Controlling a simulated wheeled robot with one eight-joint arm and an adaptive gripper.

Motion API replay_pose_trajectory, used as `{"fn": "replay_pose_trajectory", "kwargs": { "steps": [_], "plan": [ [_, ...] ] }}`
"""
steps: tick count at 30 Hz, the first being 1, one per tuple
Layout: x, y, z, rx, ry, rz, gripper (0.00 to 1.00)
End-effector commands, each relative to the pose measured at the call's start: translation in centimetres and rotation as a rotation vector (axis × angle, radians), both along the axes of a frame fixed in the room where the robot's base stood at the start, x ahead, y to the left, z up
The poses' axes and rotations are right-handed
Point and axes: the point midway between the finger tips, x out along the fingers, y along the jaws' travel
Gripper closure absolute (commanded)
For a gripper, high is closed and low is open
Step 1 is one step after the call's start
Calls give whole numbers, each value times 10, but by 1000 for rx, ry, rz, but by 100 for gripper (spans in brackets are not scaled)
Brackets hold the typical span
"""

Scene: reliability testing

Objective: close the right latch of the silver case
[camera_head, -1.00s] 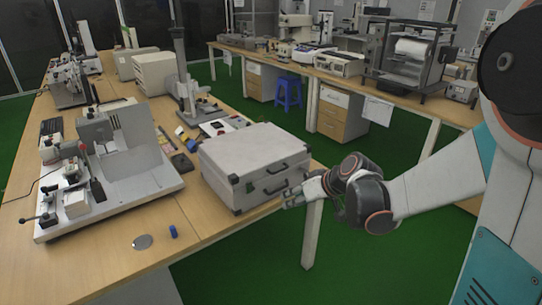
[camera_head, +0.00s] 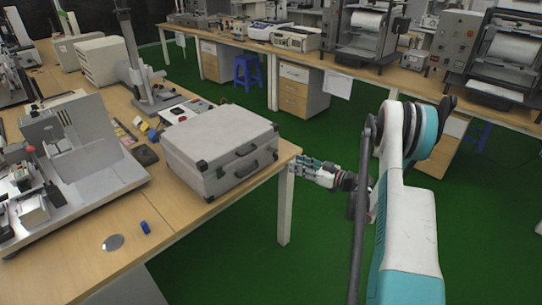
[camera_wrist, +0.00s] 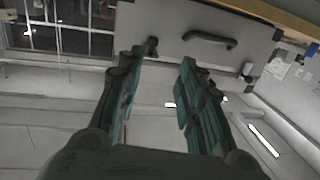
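The silver case (camera_head: 200,141) stands shut on the wooden table, near its right edge. Its front has a dark handle (camera_head: 247,169) with small dark latches on either side; the case's right latch (camera_head: 273,151) is at the far end. The wrist view appears inverted and shows the case front (camera_wrist: 255,45) along the top, with the handle and a dark latch (camera_wrist: 152,46) near my left-hand fingertip. I cannot tell whether the latches are open. My gripper (camera_head: 301,168) is right of the case, beyond the table edge, apart from it. In the wrist view its fingers (camera_wrist: 160,63) are spread and empty.
Left of the case, a grey test fixture (camera_head: 80,160), a metal disc (camera_head: 113,242) and a blue cap (camera_head: 145,227) sit on the table (camera_head: 175,222). A stand is behind. Green floor is free to the right; a blue stool (camera_head: 247,70) and back bench stand beyond.

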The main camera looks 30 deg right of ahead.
Motion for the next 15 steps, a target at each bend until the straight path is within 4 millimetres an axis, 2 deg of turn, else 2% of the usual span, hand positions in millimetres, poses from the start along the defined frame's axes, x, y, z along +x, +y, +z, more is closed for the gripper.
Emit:
{"fn": "replay_pose_trajectory", "kwargs": {
  "steps": [3,6,11,15],
  "plan": [
    [-5,-15,-10,-5,-53,-13,66],
    [-6,-18,-13,-8,-72,-17,66],
    [5,-11,-14,-8,-75,-15,66],
    [26,1,-15,-7,-75,-14,66]
  ]
}}
